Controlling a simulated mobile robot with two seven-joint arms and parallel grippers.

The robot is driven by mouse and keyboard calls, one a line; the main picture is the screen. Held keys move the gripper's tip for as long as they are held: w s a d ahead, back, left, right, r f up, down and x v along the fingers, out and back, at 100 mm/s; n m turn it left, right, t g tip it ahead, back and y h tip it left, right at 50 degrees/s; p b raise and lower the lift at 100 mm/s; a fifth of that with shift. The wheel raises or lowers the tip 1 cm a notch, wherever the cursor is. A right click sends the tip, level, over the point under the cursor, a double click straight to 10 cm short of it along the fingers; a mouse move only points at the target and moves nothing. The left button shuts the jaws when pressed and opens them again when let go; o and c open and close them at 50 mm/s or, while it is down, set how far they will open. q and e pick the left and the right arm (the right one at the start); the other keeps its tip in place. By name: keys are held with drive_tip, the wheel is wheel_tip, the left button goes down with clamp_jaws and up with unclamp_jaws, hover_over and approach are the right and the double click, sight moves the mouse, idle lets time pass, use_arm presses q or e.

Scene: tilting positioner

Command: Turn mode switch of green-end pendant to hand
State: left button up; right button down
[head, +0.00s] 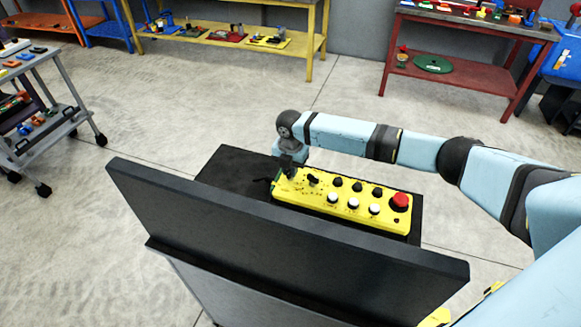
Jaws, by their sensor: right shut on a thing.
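The yellow pendant (343,206) lies on a black top behind a dark upright panel. A small green patch shows at its left end. A red mushroom button (400,201) sits at its right end, with black and white buttons along the middle. A black knob (313,180) stands left of the buttons, just right of my gripper. My right gripper (290,172) points down at the left end of the pendant, shut on what appears to be the mode switch there. The gripper hides that switch, so its setting cannot be seen. My left gripper is out of view.
The dark panel (280,235) rises in front of the pendant, along its near side. A grey cart (60,125) stands at left. A yellow bench (230,42) and a red bench (465,70) stand at the back. The floor between is clear.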

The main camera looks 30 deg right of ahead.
idle(0.5)
drive_tip(key=c, duration=1.1)
unclamp_jaws()
wheel_tip(320, 180, up, 14)
drive_tip(key=shift+f+b, duration=0.1)
drive_tip(key=shift+b, duration=0.7)
